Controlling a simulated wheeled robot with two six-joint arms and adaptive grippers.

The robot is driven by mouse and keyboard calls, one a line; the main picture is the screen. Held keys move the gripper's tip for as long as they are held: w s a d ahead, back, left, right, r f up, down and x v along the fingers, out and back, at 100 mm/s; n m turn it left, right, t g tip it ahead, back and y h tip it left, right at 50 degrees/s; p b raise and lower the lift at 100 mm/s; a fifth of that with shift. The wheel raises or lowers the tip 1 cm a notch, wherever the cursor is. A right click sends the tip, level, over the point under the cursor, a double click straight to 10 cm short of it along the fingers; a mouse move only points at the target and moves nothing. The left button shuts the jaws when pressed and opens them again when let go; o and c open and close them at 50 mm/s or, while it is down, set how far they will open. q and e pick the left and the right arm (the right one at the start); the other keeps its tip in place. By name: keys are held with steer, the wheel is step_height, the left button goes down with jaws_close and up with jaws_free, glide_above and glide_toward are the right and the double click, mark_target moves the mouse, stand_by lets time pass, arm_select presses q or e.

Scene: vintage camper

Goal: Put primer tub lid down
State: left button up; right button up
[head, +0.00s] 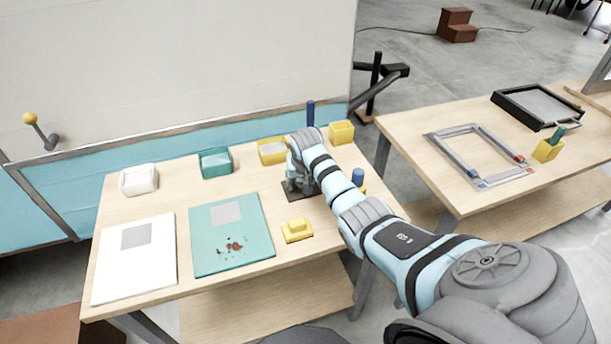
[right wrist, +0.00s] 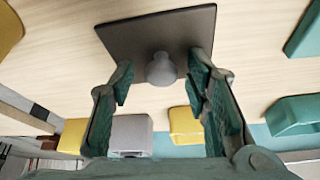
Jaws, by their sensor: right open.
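A dark square plate with a round grey knob, which looks like the primer tub lid (right wrist: 130,35), lies flat on the light wooden table; its dark edge shows in the head view (head: 298,195). My right gripper (right wrist: 159,86) is open, with its fingertips apart on either side of the knob. No clear contact with the knob shows. In the head view my right gripper (head: 299,183) is over the plate and hides most of it. A yellow tub with a grey top or filling (head: 272,152) stands just behind. My left gripper is not in view.
A white tub (head: 138,180), a teal tub (head: 216,163) and another yellow tub (head: 341,132) line the table's back. A yellow block (head: 296,231) sits in front of the plate. White (head: 135,270) and teal (head: 230,255) panels lie at left. A second table (head: 450,190) holds frames.

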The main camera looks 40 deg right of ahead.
steer(key=shift+r, duration=0.4)
steer(key=p+v, duration=0.3)
steer(key=v, duration=0.8)
steer(key=shift+r, duration=0.1)
steer(key=shift+s, duration=0.1)
